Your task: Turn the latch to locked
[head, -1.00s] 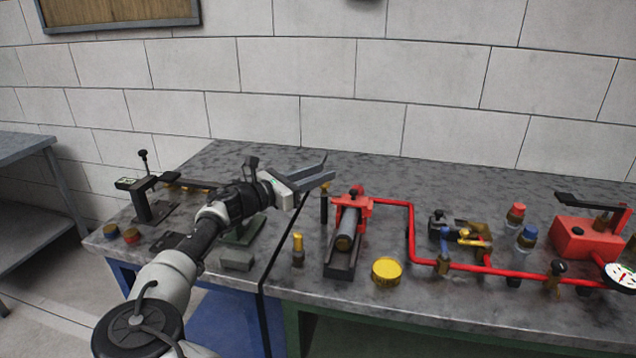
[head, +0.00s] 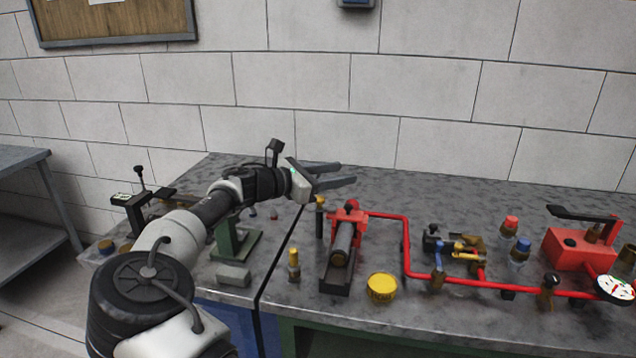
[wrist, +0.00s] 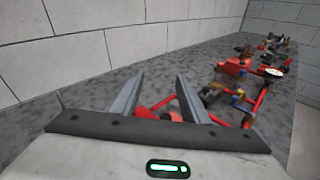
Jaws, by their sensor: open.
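I cannot tell for sure which part is the latch. My gripper (head: 348,173) is open and empty, with its two fingers apart, in the air above the bench. In the head view it shows just above and behind a red clamp-like fixture (head: 349,212) with a grey cylinder (head: 342,238) in a dark cradle. In the wrist view the open fingers (wrist: 160,80) point over the bench top, and red parts show partly hidden behind them. To the right stands a valve block with a yellow handle (head: 470,239). The fingers touch nothing that I can see.
A red pipe (head: 407,250) runs right to a round gauge (head: 614,288) and a red pump with a black lever (head: 580,248). A yellow cap (head: 382,288), a brass fitting (head: 294,265) and a grey block (head: 233,275) stand near the front. The bench's back strip is clear.

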